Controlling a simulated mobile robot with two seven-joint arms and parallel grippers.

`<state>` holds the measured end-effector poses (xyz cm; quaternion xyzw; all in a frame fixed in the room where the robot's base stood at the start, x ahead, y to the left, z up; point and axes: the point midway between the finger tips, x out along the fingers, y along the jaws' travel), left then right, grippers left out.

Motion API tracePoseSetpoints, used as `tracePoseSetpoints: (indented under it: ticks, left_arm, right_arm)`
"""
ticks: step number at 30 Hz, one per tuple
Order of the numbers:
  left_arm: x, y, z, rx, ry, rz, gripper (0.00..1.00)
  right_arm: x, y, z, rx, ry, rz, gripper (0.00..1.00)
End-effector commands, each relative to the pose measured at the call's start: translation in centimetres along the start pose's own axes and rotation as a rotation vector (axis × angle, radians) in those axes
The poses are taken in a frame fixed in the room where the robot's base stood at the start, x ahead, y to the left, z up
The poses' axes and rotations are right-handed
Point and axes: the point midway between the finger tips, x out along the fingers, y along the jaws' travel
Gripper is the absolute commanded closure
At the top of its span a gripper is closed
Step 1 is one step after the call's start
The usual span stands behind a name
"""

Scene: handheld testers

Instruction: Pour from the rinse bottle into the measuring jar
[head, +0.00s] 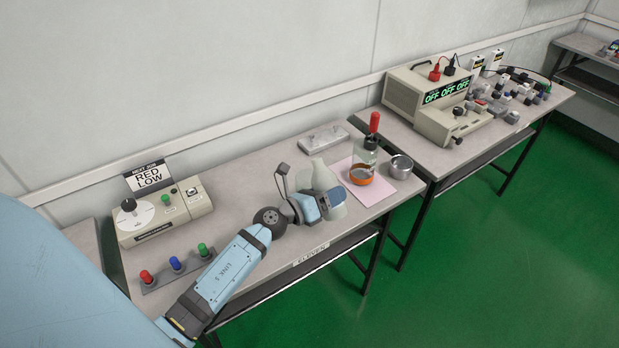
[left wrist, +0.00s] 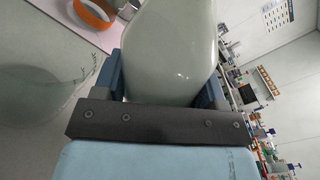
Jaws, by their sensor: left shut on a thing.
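In the left wrist view the bottle (left wrist: 170,50) fills the space between the fingers. The orange band (left wrist: 95,12) also shows in the left wrist view. Whether the bottle touches the table is unclear. My right gripper is out of view.
A red-handled tool (head: 374,122) rises at the jar. A metal cup (head: 401,166) stands right of it. A grey block (head: 324,137) lies behind the bottle. A dial box (head: 160,210) and colored knobs (head: 176,265) are at left. A second table holds a beige instrument (head: 430,100).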

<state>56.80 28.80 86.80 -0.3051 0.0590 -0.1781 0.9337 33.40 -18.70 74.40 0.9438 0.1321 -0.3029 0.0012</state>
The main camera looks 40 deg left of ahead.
Motion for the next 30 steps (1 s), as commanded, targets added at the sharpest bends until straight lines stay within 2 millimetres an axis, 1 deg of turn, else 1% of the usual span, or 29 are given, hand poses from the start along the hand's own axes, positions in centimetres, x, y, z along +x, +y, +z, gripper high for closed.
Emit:
tracePoseSetpoints:
  ticks: [17,30]
  left_arm:
    - [0.03,-0.09,0.09,-0.003,-0.001,-0.001,0.68]
    - [0.05,-0.24,-0.38,-0.069,-0.002,-0.001,0.68]
  right_arm:
    - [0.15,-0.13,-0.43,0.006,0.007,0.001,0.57]
    - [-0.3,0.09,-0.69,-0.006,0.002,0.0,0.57]
